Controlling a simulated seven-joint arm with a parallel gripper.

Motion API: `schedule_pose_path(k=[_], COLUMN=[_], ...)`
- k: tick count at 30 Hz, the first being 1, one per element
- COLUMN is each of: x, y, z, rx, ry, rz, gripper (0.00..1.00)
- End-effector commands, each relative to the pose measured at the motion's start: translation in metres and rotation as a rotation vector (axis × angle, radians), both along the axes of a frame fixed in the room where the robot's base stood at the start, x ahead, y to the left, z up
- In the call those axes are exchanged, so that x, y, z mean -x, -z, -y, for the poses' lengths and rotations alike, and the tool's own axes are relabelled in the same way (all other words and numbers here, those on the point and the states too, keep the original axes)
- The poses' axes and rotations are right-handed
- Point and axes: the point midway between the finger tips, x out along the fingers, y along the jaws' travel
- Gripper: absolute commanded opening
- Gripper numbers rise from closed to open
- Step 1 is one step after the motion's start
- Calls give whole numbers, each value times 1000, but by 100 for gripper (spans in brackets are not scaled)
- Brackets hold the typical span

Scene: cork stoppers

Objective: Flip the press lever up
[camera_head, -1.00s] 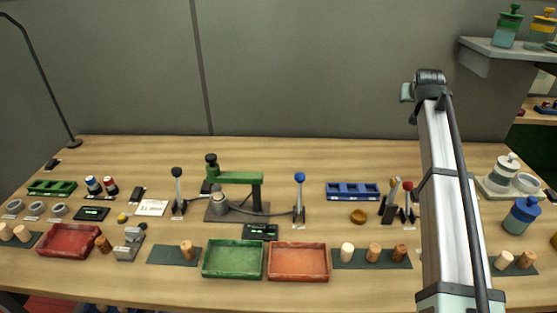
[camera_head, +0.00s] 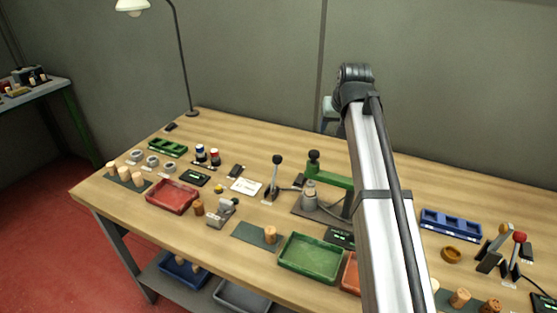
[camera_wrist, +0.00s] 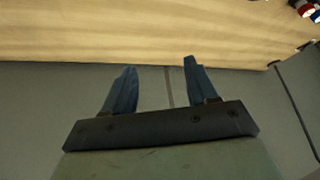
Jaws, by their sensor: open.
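No lever with a blue knob shows now; my arm covers the area right of the press. I cannot tell which lever is the press's. My gripper (camera_wrist: 160,66) shows in the wrist view with two blue fingers apart and nothing between them. It points over the bench's far edge, away from the press; the head view barely shows it.
A green tray (camera_head: 310,259), a red tray (camera_head: 172,196) and a grey device (camera_head: 222,213) stand along the front. A blue rack (camera_head: 450,224) and levers with red (camera_head: 519,237) and yellow knobs stand at right. A lamp (camera_head: 182,60) rises at the back left.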

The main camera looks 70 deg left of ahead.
Motion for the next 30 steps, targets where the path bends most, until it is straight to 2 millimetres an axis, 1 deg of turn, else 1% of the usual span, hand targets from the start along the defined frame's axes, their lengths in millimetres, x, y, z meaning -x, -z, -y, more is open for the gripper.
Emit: schedule_pose_path(k=[1,3,6,9,10,13,17,23,30], x=[31,65,104,130,135,146,149,149,149], y=[0,1,2,3,3,4,10,36,75], z=[-5,-10,-13,-14,-14,-14,-17,-28,-45], rx=[17,42,69,89,93,102,105,105,107], ry=[-35,-74,-120,-151,-157,-170,-173,-172,-172], rz=[-13,-29,-48,-60,-62,-67,-68,-68,-67], gripper=[58,58,58,58,58,58,58,58,58])
